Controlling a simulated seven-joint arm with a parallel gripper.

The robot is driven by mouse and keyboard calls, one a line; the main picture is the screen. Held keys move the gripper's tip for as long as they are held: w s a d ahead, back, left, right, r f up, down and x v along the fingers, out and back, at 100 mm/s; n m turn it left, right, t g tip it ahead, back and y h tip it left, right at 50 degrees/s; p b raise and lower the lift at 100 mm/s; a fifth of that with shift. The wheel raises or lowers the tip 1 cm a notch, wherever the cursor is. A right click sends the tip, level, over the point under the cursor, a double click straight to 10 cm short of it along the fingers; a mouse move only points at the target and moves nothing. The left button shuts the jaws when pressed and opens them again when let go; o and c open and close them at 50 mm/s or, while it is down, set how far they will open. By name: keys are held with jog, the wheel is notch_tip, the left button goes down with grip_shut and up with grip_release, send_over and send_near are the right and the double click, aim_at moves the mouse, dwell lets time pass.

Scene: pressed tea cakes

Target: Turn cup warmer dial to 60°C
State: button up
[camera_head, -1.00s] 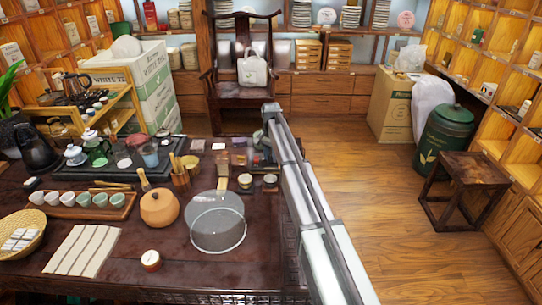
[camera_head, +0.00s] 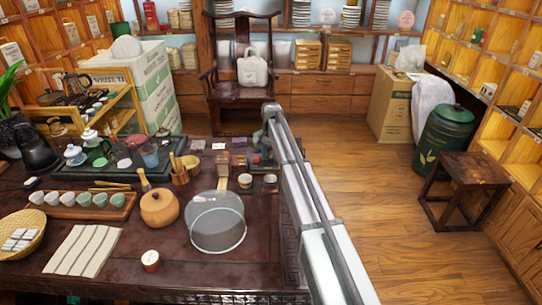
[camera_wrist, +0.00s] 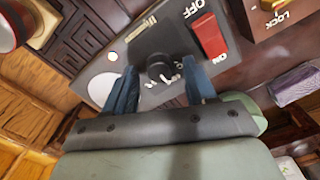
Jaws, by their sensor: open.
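The cup warmer (camera_wrist: 145,40) is a grey box in the wrist view, with a red switch (camera_wrist: 210,38) beside OFF and ON lettering. Its black dial (camera_wrist: 161,68) sits in the middle of the panel, with small white marks near it that I cannot read. My gripper (camera_wrist: 160,76) is open, with one blue finger on each side of the dial. I cannot tell whether either finger touches it. In the head view my gripper's end is largely hidden behind the arm at the table's right side, and the dial cannot be made out.
A wooden box with LOCK lettering (camera_wrist: 275,15) is at the wrist view's upper right, and a purple-grey block (camera_wrist: 297,84) lies below it. Open floor (camera_head: 370,200) lies to the right.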

aim_at(271, 157)
notch_tip(271, 157, up, 14)
jog(key=shift+f, duration=0.2)
dwell(0.4)
